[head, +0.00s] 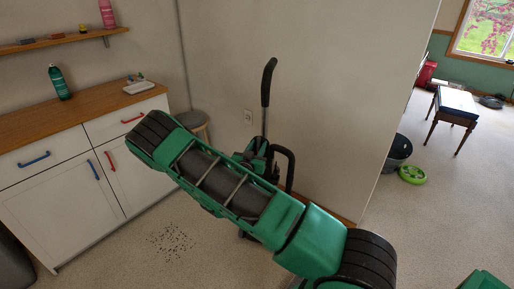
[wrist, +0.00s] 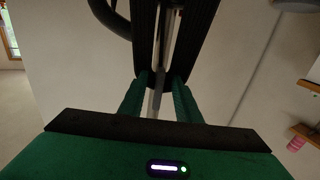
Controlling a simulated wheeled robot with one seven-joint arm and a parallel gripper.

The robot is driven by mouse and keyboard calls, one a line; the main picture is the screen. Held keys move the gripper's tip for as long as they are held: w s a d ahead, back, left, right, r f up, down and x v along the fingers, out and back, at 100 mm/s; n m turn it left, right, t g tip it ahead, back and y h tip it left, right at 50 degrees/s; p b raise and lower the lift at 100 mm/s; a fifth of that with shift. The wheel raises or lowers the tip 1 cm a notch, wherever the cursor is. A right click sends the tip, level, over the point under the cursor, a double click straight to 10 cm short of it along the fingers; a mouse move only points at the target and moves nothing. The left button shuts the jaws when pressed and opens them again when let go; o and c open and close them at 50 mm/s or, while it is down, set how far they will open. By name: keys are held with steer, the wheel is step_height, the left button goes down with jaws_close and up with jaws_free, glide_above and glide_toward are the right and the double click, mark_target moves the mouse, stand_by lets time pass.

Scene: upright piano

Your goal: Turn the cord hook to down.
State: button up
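An upright appliance, which looks like a vacuum cleaner, stands near the wall behind my arm; its black curved handle (head: 268,82) rises above the arm in the head view. In the wrist view a grey pole (wrist: 158,100) runs down between dark ribbed strands (wrist: 200,35) that look like wound cord. My gripper (wrist: 160,82) has its two green fingers apart, one on each side of the pole, with gaps visible. I cannot make out the cord hook clearly in either view. My arm hides much of the appliance in the head view.
A white cabinet (head: 70,190) with a wooden top stands at left, and a round stool (head: 192,119) is beside it. A wall (head: 345,90) is close behind the appliance. Dark crumbs (head: 172,242) lie on the floor. A grey bin (head: 398,150) stands beyond the wall's edge.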

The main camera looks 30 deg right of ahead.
steer(key=shift+w+d, duration=0.1)
steer(key=shift+c, duration=0.5)
jaws_close()
